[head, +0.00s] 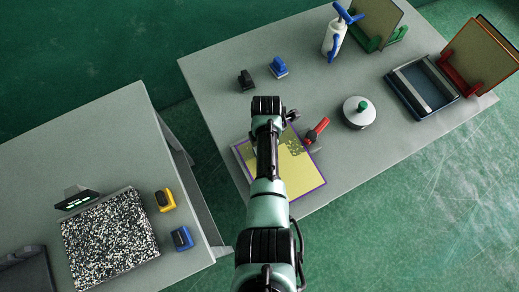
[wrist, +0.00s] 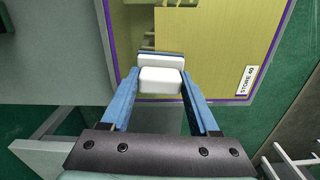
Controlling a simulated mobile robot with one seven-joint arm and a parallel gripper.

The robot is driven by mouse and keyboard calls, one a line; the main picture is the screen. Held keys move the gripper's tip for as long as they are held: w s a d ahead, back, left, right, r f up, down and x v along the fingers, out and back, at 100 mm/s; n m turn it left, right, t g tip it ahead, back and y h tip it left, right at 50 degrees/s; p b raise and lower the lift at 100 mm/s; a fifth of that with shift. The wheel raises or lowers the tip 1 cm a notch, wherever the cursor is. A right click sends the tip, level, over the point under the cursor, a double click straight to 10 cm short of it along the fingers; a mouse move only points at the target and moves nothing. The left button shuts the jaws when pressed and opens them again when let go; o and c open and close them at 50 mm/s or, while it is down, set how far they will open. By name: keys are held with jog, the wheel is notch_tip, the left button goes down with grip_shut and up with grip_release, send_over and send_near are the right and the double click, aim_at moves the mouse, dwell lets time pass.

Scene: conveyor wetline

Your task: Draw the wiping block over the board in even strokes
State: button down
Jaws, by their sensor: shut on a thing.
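The board (head: 304,178) is a yellow panel with a purple border, lying on the larger grey table under my arm. Dark speckles show on its upper part in the head view. In the wrist view the board (wrist: 220,60) fills the upper middle, with a white label reading "STORE 40" near its right edge. My gripper (wrist: 160,78) has its blue fingers shut on the white wiping block (wrist: 160,82). The block is over the board's near edge by the purple border; whether it touches the surface I cannot tell. In the head view my arm hides the block.
A red-handled tool (head: 317,130) lies just right of the board. A round white dish with a green knob (head: 359,111) stands beyond it. Blue (head: 278,67) and black (head: 246,79) blocks sit behind. A spray bottle (head: 334,40) and a dark tray (head: 421,87) stand farther back.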

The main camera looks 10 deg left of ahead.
jog(key=shift+w+d+f+b, duration=0.1)
jog(key=shift+w+d+b, duration=0.3)
jog(key=shift+w, duration=0.2)
jog(key=shift+w+d+f+b, duration=0.2)
jog(key=shift+w+d+b, duration=0.5)
jog(key=shift+w+b, duration=0.4)
jog(key=shift+w+d+r+b, duration=0.1)
jog(key=shift+w+d+b, duration=0.3)
jog(key=shift+b, duration=0.2)
jog(key=w+b, duration=0.1)
jog(key=w+d+b, duration=0.1)
jog(key=b, duration=0.1)
jog(key=shift+w+d, duration=0.1)
jog(key=shift+d, duration=0.2)
jog(key=shift+w+d+r+b, duration=0.1)
jog(key=shift+w+d+b, duration=0.15)
jog(key=shift+w+b, duration=0.1)
jog(key=shift+w+d+f+b, duration=0.2)
jog(key=shift+w+d+b, duration=0.3)
jog(key=shift+b, duration=0.55)
jog(key=shift+w+d+b, duration=0.3)
jog(key=shift+w+b, duration=0.45)
jog(key=shift+b, duration=0.4)
jog(key=shift+w+d+r+b, duration=0.15)
jog(key=shift+w+d+b, duration=0.1)
jog(key=shift+b, duration=0.1)
jog(key=shift+s+a+r, duration=0.1)
